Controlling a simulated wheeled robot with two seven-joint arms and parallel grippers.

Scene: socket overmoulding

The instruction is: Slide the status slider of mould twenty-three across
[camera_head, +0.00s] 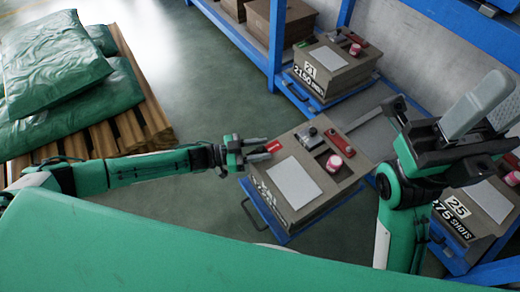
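The middle brown mould (318,207) sits on a blue pull-out tray. The number on its front is mostly unreadable here, but it stands between moulds marked 21 and 25. A small red piece (273,146) shows at its far left corner, likely the slider. My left gripper (266,150) is at that corner with its fingers apart, right beside the red piece; I cannot tell if they touch it. A red bar (339,139), a grey metal part (308,137) and a pink-red round part (335,163) are on top. My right gripper (490,108) is raised at the right, apart from the mould.
Mould 21 (335,72) stands behind and mould 25 (482,212) at the right, both in the blue rack (276,40). Green sacks (60,70) lie on a wooden pallet (130,125) at the left. Grey floor between pallet and rack is clear.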

